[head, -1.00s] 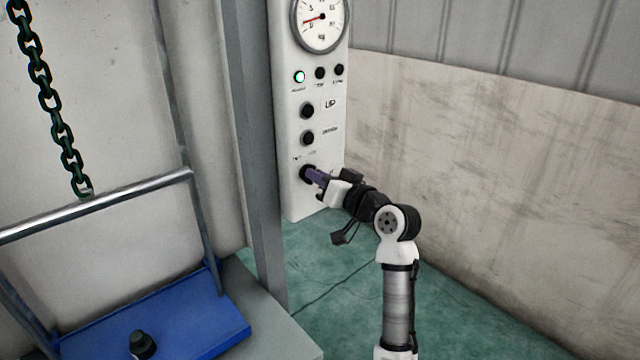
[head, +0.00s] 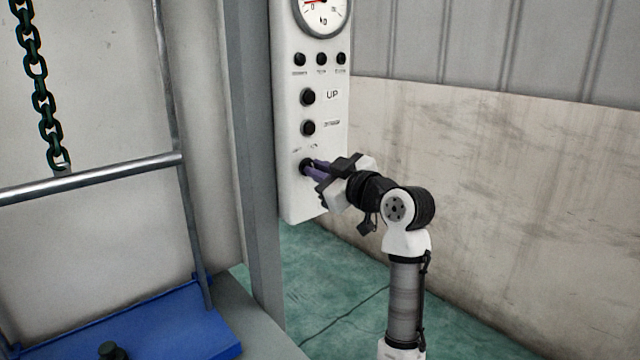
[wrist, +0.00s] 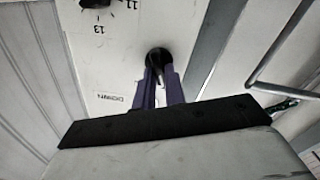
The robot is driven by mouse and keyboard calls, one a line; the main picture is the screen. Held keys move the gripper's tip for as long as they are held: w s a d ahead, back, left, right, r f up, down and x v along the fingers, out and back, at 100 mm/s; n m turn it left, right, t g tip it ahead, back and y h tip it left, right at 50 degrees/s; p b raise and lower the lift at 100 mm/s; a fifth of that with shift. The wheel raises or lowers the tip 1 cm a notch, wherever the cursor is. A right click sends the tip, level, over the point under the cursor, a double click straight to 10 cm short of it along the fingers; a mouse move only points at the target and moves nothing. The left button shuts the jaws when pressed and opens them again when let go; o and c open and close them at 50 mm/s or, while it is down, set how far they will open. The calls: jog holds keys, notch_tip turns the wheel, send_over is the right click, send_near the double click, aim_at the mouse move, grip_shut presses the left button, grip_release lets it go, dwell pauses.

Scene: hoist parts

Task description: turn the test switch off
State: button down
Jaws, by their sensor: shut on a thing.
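The test switch (head: 305,164) is a round black knob, the lowest control on the front of a white panel (head: 300,205). It also shows in the wrist view (wrist: 158,57) as a dark knob between the fingertips. My gripper (head: 312,169) reaches it from the right, and its purple fingers are shut on the knob. The fingers and gripper body hide part of the knob, and its label is too small to read, so its pointing direction cannot be told. The row of small lamps (head: 321,59) above is dark.
Above the switch sit two black buttons, one marked UP (head: 307,97), and a round gauge (head: 322,14). A grey post (head: 262,180) stands left of the panel. Further left are a metal rail (head: 90,180), a hanging chain (head: 38,90) and a blue platform (head: 170,325).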

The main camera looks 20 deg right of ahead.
jog(key=shift+n+b, duration=0.4)
jog(key=shift+n, duration=0.1)
jog(key=c, duration=1.5)
grip_release()
jog(key=shift+o, duration=0.2)
jog(key=b+v, duration=0.2)
jog(key=v, duration=1.2)
